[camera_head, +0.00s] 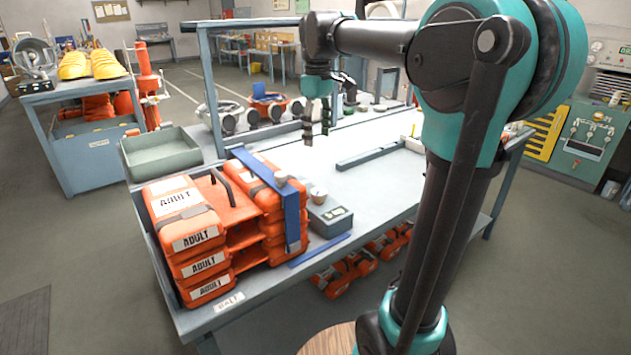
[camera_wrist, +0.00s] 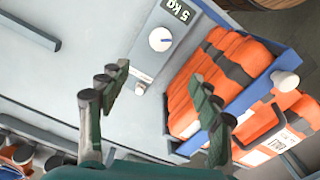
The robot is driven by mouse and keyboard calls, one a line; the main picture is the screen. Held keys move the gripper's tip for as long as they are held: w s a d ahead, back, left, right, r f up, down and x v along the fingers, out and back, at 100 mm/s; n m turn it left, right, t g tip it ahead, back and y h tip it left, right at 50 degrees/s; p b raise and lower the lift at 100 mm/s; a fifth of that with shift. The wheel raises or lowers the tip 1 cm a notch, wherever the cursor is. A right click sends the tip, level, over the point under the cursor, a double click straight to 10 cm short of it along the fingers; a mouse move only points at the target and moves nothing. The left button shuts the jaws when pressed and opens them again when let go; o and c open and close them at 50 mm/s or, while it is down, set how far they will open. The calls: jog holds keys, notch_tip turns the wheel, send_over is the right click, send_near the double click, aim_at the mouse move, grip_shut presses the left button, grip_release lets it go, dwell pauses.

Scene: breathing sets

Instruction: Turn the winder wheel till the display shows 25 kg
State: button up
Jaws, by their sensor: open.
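A grey box (camera_wrist: 150,75) on the bench carries a dark display (camera_wrist: 180,10) at the top edge of the wrist view; its visible text reads 5 kg. Beside the display is a round white knob (camera_wrist: 160,39) with a blue mark. Another pale round knob (camera_wrist: 286,83) sits on a blue bar (camera_wrist: 250,97) by the orange cases. I cannot tell for sure which knob is the winder wheel. The head view shows the box (camera_head: 330,219) and the bar knob (camera_head: 281,178) too. My gripper (camera_head: 317,128) is open and empty, above the bench, behind the box and apart from both knobs.
Orange cases marked ADULT (camera_head: 205,262) are stacked at the bench's near left end, against the blue upright. A grey-green tray (camera_head: 160,152) stands behind them. A grey bar (camera_head: 370,155) lies on the white bench top. The bench middle is mostly clear.

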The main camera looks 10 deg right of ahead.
aim_at(317, 190)
notch_tip(317, 190, down, 17)
jog(key=shift+f, duration=0.15)
dwell(0.5)
jog(key=c, duration=1.2)
